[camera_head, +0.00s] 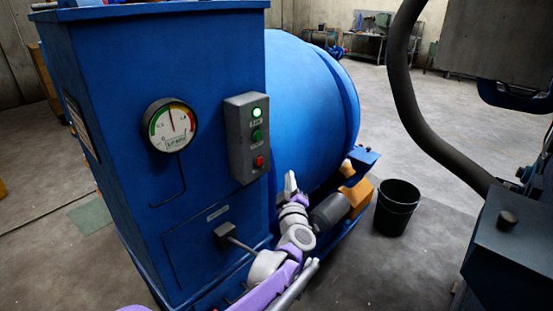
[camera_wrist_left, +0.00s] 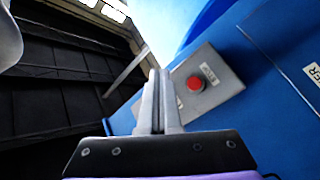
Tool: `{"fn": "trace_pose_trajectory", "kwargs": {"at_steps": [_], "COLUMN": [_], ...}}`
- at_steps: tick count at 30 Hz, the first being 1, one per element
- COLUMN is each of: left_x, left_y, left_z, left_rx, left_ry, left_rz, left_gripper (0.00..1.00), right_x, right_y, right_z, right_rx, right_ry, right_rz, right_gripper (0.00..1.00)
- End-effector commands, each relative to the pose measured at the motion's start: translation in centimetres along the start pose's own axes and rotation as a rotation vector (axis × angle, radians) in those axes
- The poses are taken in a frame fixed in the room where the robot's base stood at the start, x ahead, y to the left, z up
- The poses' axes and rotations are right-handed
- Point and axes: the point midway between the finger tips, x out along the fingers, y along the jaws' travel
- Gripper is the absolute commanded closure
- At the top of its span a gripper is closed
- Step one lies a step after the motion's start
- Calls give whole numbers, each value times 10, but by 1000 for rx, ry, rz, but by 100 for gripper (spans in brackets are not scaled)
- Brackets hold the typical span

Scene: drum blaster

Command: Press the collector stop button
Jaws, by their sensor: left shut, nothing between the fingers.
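A grey control box (camera_head: 236,139) is on the blue machine's front. It has a lit green lamp (camera_head: 257,112) at the top, a green button (camera_head: 257,136) in the middle and a red button (camera_head: 259,161) at the bottom. My left gripper (camera_head: 290,183) is to the right of and below the red button, apart from it in the picture. In the left wrist view my shut, empty fingers (camera_wrist_left: 158,75) point upward, and the red button (camera_wrist_left: 195,83) shows just right of their tips beside a small label. The depth gap is unclear. My right gripper is not in view.
The blue cabinet (camera_head: 190,60) carries a round gauge (camera_head: 170,125) and a lever box (camera_head: 228,235). A large blue drum (camera_head: 305,100) stands behind my left arm. A black bucket (camera_head: 397,208) is on the floor, and a thick dark hose (camera_head: 405,90) hangs at the right.

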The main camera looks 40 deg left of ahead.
Motion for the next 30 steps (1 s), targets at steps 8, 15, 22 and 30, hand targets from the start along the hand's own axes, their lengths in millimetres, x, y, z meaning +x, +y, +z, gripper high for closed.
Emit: {"fn": "trace_pose_trajectory", "kwargs": {"at_steps": [8,15,22,30], "left_x": [0,8,30,54], "left_y": [0,-6,-21,-38], "left_z": [0,-7,-24,-40], "left_rx": [0,1,0,2], "left_ry": [2,5,5,3], "left_rz": [-1,-2,-2,0], "left_gripper": [100,100,100,100], "right_x": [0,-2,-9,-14], "right_y": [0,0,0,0], "right_z": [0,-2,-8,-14], "right_rx": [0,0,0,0], "right_ry": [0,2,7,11], "right_rz": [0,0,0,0], "right_gripper": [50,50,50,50]}}
